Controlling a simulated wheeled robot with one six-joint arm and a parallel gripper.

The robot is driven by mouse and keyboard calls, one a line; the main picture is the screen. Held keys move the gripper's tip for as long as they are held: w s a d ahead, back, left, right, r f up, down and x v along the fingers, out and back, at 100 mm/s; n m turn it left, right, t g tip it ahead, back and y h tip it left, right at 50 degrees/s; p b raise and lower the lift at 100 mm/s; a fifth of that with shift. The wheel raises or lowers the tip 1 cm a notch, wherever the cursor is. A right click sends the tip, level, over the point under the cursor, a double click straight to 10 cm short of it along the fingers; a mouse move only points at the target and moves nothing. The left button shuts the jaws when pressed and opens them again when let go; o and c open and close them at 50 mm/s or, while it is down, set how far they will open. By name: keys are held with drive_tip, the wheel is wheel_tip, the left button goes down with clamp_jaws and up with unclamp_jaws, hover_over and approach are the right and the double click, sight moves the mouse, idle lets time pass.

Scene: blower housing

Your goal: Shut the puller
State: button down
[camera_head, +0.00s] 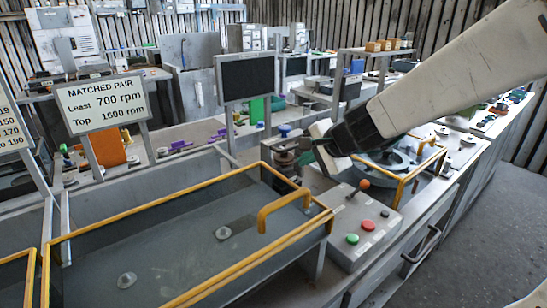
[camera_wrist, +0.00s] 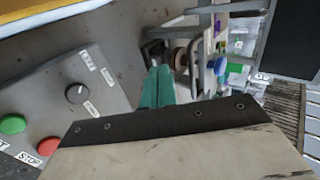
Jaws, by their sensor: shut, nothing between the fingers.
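My gripper (camera_head: 316,145) reaches in from the upper right, above the bench beside a grey control box. Its teal fingers are together and empty, and they also show in the wrist view (camera_wrist: 157,88). A metal fixture (camera_head: 283,158) with dark brackets stands just left of the fingers; its frame shows beyond them in the wrist view (camera_wrist: 186,42). I see no label that says which thing is the puller. A long yellow-edged clear guard (camera_head: 150,204) with a yellow handle (camera_head: 264,216) lies across the case in front. Part of the fixture is hidden by my gripper.
The control box (camera_head: 345,218) has a green button (camera_head: 352,239), a red button (camera_head: 368,225) and an orange-knobbed lever. A second yellow-edged guard (camera_head: 412,176) stands to the right. A dark screen (camera_head: 246,77) stands behind. Clear floor (camera_head: 475,235) lies at right.

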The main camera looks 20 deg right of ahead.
sight(270, 167)
drive_tip(key=shift+w+a+r+x, duration=0.15)
drive_tip(key=shift+w+r+x, duration=0.2)
drive_tip(key=shift+x, duration=1.8)
drive_tip(key=shift+w+a+r+x, duration=0.2)
drive_tip(key=shift+r+x, duration=0.15)
drive_tip(key=shift+x, duration=1.75)
drive_tip(key=shift+w+a+r+x, duration=0.15)
drive_tip(key=shift+w+r+x, duration=0.2)
drive_tip(key=shift+x, duration=1.8)
